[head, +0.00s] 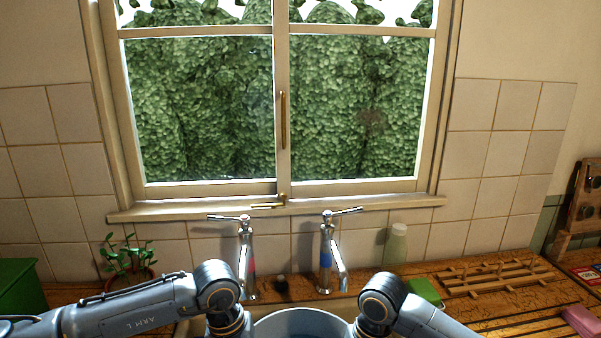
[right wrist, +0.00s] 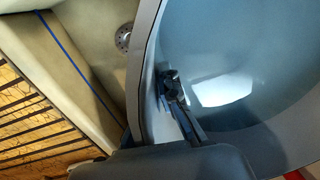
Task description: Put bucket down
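The bucket (head: 300,322) is pale blue-grey, and its upper rim shows at the bottom of the head view between my two arms. In the right wrist view the bucket (right wrist: 235,50) fills the right side, with a bright patch inside; I cannot tell if it is water. My right gripper (right wrist: 165,90) is shut on the bucket's wall, with a dark finger visible on the inside; the other finger is hidden. My left arm reaches down to the bucket's left side, but its gripper is below the head view. The bucket's base is hidden.
The pale sink (right wrist: 75,45) with a drain (right wrist: 124,38) lies beside the bucket. Two taps (head: 247,260) (head: 328,255) stand behind it. A potted plant (head: 130,262) is left; a green sponge (head: 425,291), a bottle (head: 396,245) and a wooden rack (head: 495,276) are right.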

